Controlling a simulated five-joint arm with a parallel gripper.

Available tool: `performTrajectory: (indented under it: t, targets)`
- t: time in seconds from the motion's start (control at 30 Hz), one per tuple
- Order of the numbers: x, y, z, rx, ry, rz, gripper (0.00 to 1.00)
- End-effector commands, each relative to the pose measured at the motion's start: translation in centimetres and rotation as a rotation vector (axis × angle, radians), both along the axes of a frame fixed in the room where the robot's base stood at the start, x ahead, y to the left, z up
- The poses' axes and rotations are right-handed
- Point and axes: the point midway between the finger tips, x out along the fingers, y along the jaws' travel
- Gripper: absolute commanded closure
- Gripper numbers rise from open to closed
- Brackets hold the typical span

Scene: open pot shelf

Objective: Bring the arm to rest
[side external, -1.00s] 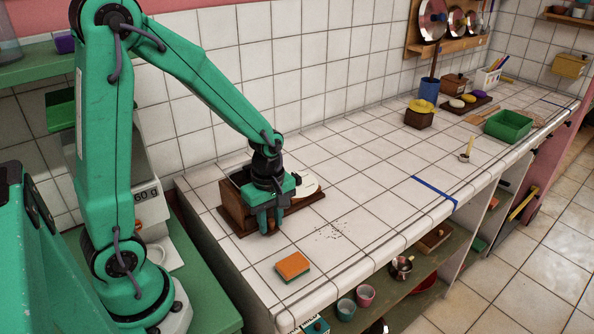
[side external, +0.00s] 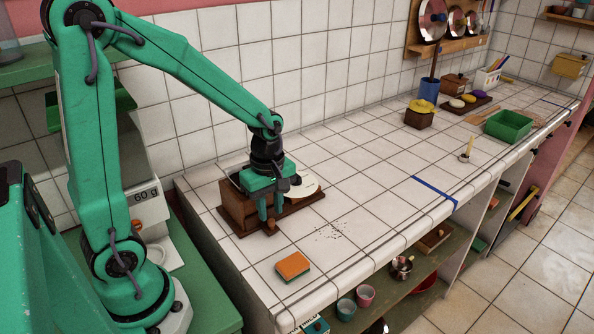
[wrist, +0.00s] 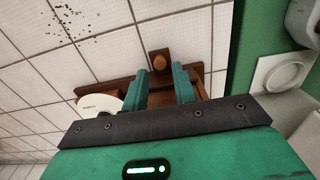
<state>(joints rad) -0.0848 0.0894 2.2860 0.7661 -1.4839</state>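My gripper (side external: 270,213) is at the near side of a brown wooden box (side external: 236,207) on a dark wooden board (side external: 304,204). Its two fingers point down with a gap between them. In the wrist view the gripper (wrist: 161,76) is open and nothing shows gripped between the fingers. A round brown knob (wrist: 160,62) lies beyond the fingertips there, at the box's front. The fingers cover part of the box, and I cannot tell whether they touch it. My arm is raised and bent above the left end of the counter.
A white disc (side external: 303,189) lies beside the box. Dark specks (side external: 331,230) and an orange sponge (side external: 292,266) are on the tiled counter nearby. A green tray (side external: 508,125) is far right.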

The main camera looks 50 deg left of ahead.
Motion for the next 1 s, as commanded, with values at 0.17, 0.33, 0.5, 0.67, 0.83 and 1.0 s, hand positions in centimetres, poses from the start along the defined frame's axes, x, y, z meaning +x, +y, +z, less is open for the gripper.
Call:
performTrajectory:
  t: [0.17, 0.33, 0.5, 0.67, 0.83, 1.0]
  targets:
    - [-0.1, -0.1, 0.7, 0.002, -0.018, -0.047, 0.73]
    - [-0.6, -0.4, 2.5, 0.010, -0.062, -0.180, 0.73]
    - [-1.5, -0.8, 5.3, 0.035, -0.130, -0.400, 0.73]
    - [-2.7, -1.3, 7.8, 0.075, -0.196, -0.626, 0.73]
    - [-4.2, -1.7, 10.1, 0.132, -0.259, -0.866, 0.73]
    - [-5.9, -2.1, 12.2, 0.206, -0.314, -1.102, 0.73]
